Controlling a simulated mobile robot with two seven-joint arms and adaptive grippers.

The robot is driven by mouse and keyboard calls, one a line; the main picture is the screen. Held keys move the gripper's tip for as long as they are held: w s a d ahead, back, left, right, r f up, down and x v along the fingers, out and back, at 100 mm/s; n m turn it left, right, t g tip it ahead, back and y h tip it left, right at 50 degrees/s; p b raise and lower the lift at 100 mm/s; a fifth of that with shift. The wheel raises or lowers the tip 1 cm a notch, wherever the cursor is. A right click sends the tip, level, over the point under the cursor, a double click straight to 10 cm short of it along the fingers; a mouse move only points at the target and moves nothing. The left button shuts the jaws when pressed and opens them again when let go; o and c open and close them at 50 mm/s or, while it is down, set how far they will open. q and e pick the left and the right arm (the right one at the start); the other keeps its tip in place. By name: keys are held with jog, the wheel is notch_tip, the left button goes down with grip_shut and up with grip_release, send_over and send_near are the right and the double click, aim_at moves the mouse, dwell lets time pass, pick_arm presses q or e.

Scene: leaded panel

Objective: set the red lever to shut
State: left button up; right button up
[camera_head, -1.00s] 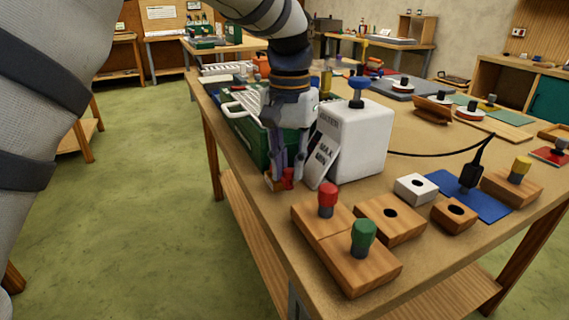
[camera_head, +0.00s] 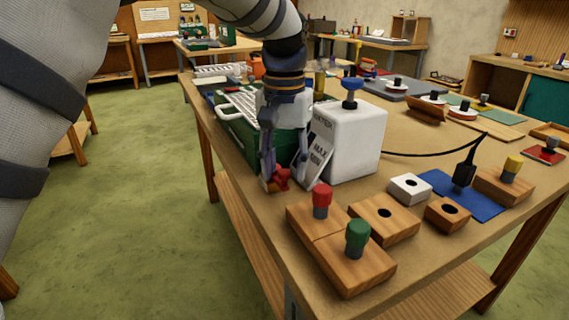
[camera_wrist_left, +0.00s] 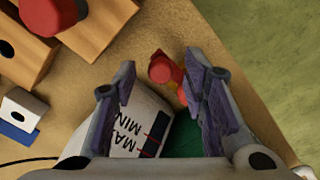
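The red lever (camera_head: 281,178) is at the left edge of the table, low beside the white tank, partly hidden by my left gripper. In the left wrist view its red knob (camera_wrist_left: 162,69) shows between my fingertips, with an orange-yellow part beside it, nearer the right finger. My left gripper (camera_head: 285,183) points down over the lever, its fingers apart. In the wrist view the left gripper (camera_wrist_left: 160,64) has a gap on the knob's left side; contact on the right is unclear. The lever's exact angle is hard to tell. My right gripper is not in view.
The white tank (camera_head: 357,143) with a blue knob stands right beside the gripper. A green crate (camera_head: 236,135) is behind it. Wooden blocks with a red peg (camera_head: 321,200) and green peg (camera_head: 357,236) stand in front. Open floor lies left of the table.

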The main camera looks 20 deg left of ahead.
aim_at(284, 171)
pick_arm(q)
jog(key=shift+r, duration=0.1)
notch_tip(284, 171, up, 12)
dwell(0.5)
